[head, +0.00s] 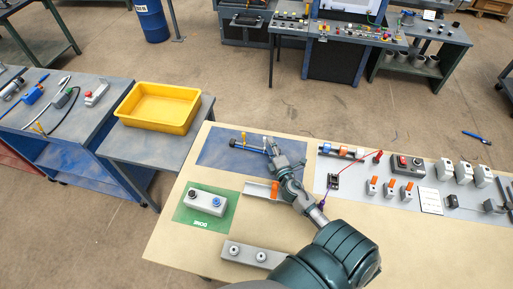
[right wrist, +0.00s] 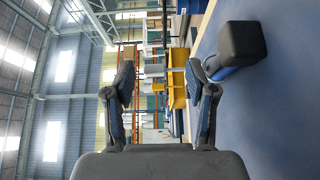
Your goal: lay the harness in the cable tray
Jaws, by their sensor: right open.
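My right gripper (head: 271,147) is over the right part of the blue mat, beside a blue rod-like part (head: 250,146) with a dark end and yellow pieces. In the right wrist view the gripper (right wrist: 161,78) is open, with nothing between its fingers. A dark block with a blue shaft (right wrist: 240,45) lies on the blue surface, outside the fingers. A pale channel-shaped piece (head: 257,189), possibly the cable tray, lies below the mat, beside an orange piece. A thin red cable (head: 357,166), possibly the harness, lies right of my arm. My left gripper is not in view.
A grey bar (head: 250,254) lies near the front. A yellow bin (head: 160,107) stands on a side table. Switches and several connectors fill the pale panel (head: 436,174) on the right.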

